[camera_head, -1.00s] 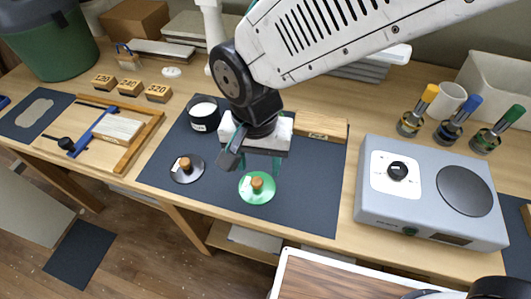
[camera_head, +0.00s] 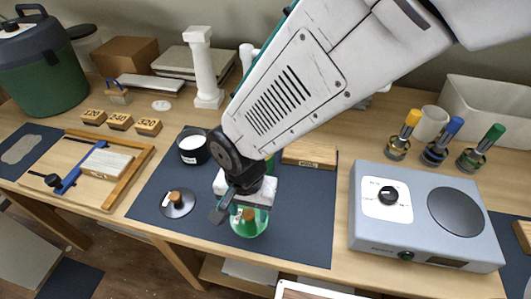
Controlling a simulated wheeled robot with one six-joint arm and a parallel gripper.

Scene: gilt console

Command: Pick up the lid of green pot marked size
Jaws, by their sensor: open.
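A green round lid (camera_head: 250,228) with a wooden knob lies flat on the dark mat (camera_head: 300,222), near its front edge. A small white label shows beside the knob. My gripper (camera_head: 245,212) is open, pointing down at this lid; its fingers are around the knob area and partly cover the lid. I cannot tell whether they touch it. A small green patch (camera_head: 269,163) shows behind my wrist, perhaps a green pot, mostly hidden. A dark lid (camera_head: 178,205) with a wooden knob lies to the left on the mat. A black pot (camera_head: 192,148) with white inside stands behind it.
A grey hot plate (camera_head: 425,240) stands to the right, with several coloured-cap bottles (camera_head: 435,148) behind it. A wooden block (camera_head: 310,157) lies at the mat's back. A wooden frame (camera_head: 105,170) and numbered blocks (camera_head: 120,121) are on the left. A white column (camera_head: 203,65) rises behind.

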